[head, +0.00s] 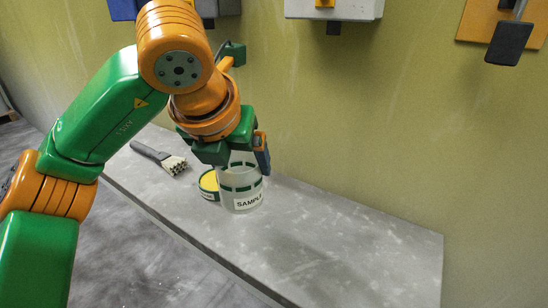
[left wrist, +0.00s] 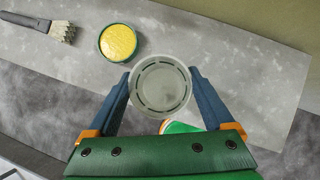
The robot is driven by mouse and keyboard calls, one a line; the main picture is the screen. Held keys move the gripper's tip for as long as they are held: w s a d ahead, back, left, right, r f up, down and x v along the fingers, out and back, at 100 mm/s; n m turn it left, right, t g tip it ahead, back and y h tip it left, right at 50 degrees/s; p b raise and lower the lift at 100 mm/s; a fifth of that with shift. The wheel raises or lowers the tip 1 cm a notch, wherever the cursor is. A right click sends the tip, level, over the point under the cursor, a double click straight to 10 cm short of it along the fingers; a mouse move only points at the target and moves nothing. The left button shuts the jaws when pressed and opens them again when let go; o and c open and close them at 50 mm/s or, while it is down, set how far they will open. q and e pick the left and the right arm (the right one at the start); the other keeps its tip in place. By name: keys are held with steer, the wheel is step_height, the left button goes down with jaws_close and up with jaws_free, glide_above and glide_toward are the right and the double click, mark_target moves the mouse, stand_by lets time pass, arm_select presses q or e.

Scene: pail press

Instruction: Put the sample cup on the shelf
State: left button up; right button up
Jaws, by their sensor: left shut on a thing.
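The sample cup (head: 241,187) is a pale, translucent cup with green bands and a white label reading "SAMPLE". My left gripper (head: 241,163) is shut on it from above, with a blue finger on each side. In the left wrist view, the cup (left wrist: 160,88) shows from above, upright between the two fingers. The grey shelf (head: 345,245) runs along the wall, and the cup shows over it in the head view. I cannot tell whether its base touches the shelf. My right gripper is not in view.
A green-rimmed tin with yellow contents (head: 209,184) stands close beside the cup. A brush (head: 158,156) lies farther left on the shelf. The shelf's right part is clear. Wall fittings hang above, including a light grey box (head: 350,9) and an orange panel (head: 480,22) with a dark lever.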

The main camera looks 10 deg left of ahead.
arm_select(q)
steer(key=x, duration=0.8)
steer(key=shift+s+a+f, duration=0.15)
steer(key=shift+s+f, duration=0.05)
steer(key=shift+f, duration=0.45)
steer(key=o, duration=1.1)
